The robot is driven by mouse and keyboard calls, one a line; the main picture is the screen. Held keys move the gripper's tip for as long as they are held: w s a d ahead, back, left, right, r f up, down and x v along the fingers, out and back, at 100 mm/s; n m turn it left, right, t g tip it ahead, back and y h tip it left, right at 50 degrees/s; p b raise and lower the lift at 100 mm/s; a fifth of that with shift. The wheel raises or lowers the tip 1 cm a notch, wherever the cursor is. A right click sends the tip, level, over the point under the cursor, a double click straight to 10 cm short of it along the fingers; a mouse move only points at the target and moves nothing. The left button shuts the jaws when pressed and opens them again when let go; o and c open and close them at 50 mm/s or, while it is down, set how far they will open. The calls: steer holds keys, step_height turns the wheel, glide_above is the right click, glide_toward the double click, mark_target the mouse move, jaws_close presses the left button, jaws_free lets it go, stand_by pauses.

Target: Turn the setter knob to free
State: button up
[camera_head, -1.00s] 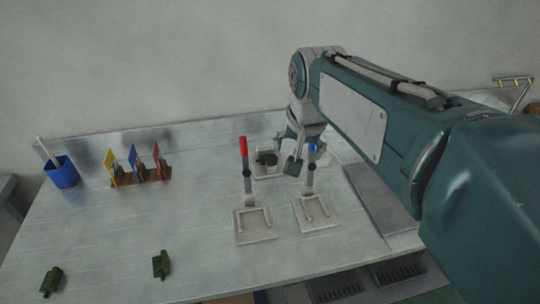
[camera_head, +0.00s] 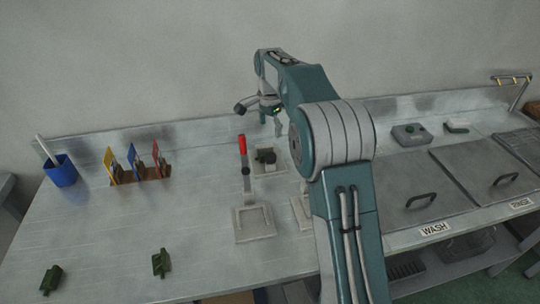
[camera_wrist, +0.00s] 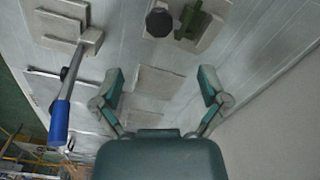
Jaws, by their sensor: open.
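A pale fixture plate (camera_head: 283,152) lies towards the back of the bench, carrying a dark knob-like piece and a green piece. In the wrist view the dark round-topped piece (camera_wrist: 159,20) and the green piece (camera_wrist: 192,20) sit side by side at the top edge, beyond my fingertips. I cannot tell for sure which is the setter knob, and no free mark is readable. My gripper (camera_wrist: 161,82) is open and empty, its fingers apart, touching nothing. In the head view my gripper (camera_head: 278,120) hangs above and behind the plate, partly hidden by my arm.
A red-handled lever (camera_head: 243,158) stands in front of the plate. A blue-handled lever (camera_wrist: 60,118) is left in the wrist view; my arm hides most of it in the head view. Blue cup (camera_head: 62,173), coloured cards (camera_head: 134,160) and two green parts (camera_head: 160,264) lie left.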

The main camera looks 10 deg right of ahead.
mark_target(270, 156)
step_height(270, 156, down, 11)
steer(key=shift+r, duration=0.1)
stand_by(0.4)
steer(key=c, duration=1.2)
